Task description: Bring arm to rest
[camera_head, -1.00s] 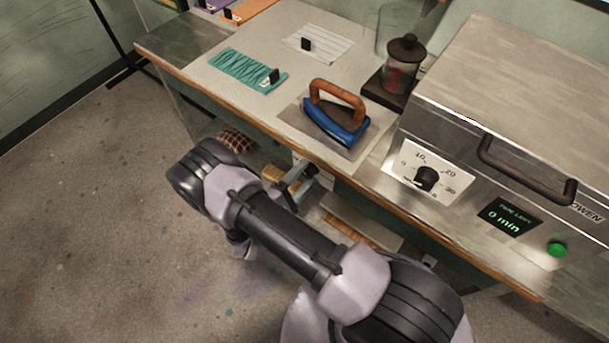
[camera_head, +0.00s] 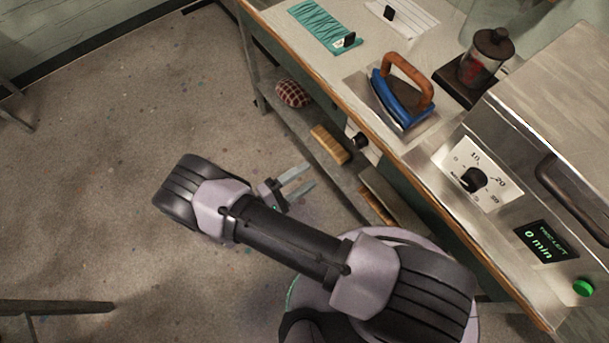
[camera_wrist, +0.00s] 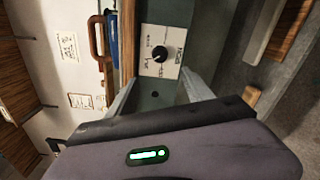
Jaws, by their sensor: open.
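My gripper (camera_head: 299,181) is open and empty in the head view. Its two grey fingers stand apart over the floor and point toward the bench's lower shelf without touching it. My arm is folded across the lower middle of the head view. In the wrist view my gripper (camera_wrist: 158,95) also shows with its fingers apart and nothing between them. A panel with a black knob (camera_wrist: 162,54) lies beyond the fingers.
The bench (camera_head: 335,85) carries a blue iron (camera_head: 400,100), a teal cloth (camera_head: 325,27), a lidded jar (camera_head: 486,60) and an oven (camera_head: 560,90) reading 0 min. A checked cushion (camera_head: 293,93) and a brush (camera_head: 329,144) lie on the lower shelf.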

